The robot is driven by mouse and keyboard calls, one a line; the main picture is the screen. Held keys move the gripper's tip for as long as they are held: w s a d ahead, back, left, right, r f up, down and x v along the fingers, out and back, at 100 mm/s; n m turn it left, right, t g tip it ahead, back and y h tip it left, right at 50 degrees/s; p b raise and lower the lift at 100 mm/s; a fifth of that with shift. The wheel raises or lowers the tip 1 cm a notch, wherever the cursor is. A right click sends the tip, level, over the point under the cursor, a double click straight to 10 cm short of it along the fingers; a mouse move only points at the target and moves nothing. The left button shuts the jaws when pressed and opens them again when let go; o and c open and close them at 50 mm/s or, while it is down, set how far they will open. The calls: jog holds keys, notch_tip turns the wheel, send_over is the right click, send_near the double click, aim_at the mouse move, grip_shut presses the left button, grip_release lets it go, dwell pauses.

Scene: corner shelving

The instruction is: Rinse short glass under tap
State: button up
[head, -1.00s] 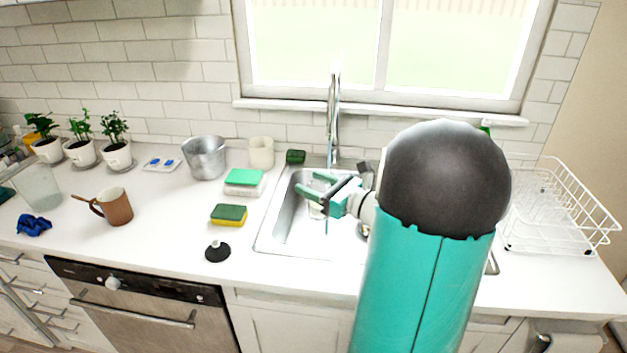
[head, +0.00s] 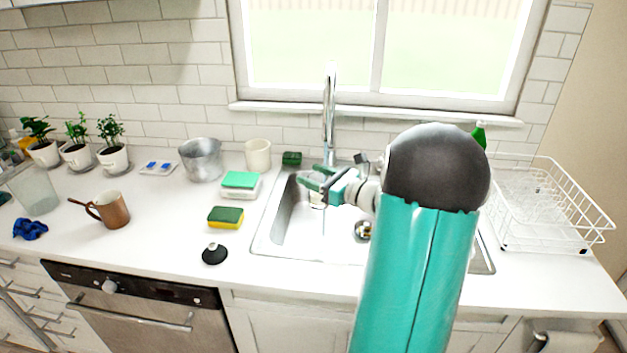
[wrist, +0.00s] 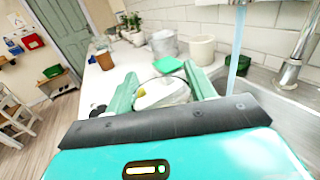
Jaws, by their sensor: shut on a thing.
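My gripper (head: 316,183) is over the sink (head: 284,230), close to the tap (head: 329,115). In the wrist view my gripper (wrist: 166,82) has its two green fingers on either side of the short glass (wrist: 163,92), a clear round glass, and is shut on it. In the head view the glass is mostly hidden by the fingers. Water runs from the tap as a thin stream (wrist: 238,55). In the wrist view the stream passes to the right of the right finger; I cannot tell whether it touches the glass.
Left of the sink are a yellow-green sponge (head: 225,217), a sponge box (head: 240,184), a black stopper (head: 214,254), a metal pot (head: 201,159) and a brown mug (head: 112,210). A white dish rack (head: 545,215) stands to the right. A window sill (head: 380,114) is behind the tap.

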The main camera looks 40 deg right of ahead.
jog(key=w+d+f, duration=0.1)
jog(key=w+d, duration=0.3)
jog(key=d, duration=0.2)
jog(key=shift+w+f, duration=0.2)
jog(key=shift+w, duration=0.2)
jog(key=shift+d, duration=0.15)
dwell(0.5)
jog(key=shift+s+d, duration=0.35)
jog(key=shift+s, duration=0.15)
jog(key=shift+w+a, duration=0.1)
jog(key=shift+w+a, duration=0.3)
jog(key=shift+w, duration=0.1)
